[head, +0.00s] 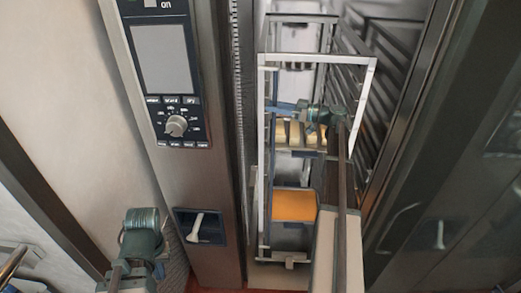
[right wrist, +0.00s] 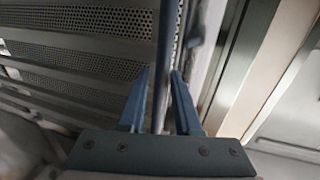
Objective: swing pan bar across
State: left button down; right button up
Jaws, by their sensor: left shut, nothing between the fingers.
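The tall pan rack (head: 264,170) stands in the open oven, its pale frame facing me. A thin dark upright bar, which looks like the pan bar (head: 271,165), runs along the rack's left front side. My right gripper (head: 284,107) is at the upper part of the rack, pointing left at this bar. In the right wrist view a thin upright bar (right wrist: 163,60) passes between the gripper's two blue fingers (right wrist: 162,95); whether they press on it is unclear. My left gripper (head: 142,228) is shut and empty at the lower left, away from the rack.
Pans with yellowish food (head: 290,133) and an orange one (head: 294,206) sit in the rack. The oven's control panel (head: 166,70) and a white handle (head: 197,228) are left of it. A dark glass door (head: 450,170) stands open at the right.

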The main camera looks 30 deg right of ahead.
jog(key=shift+o, duration=1.4)
jog(key=shift+s+a, duration=0.15)
jog(key=shift+a, duration=0.05)
jog(key=shift+d, duration=0.15)
jog(key=v, duration=0.6)
jog(key=shift+s+d, duration=0.2)
jog(key=shift+s, duration=0.15)
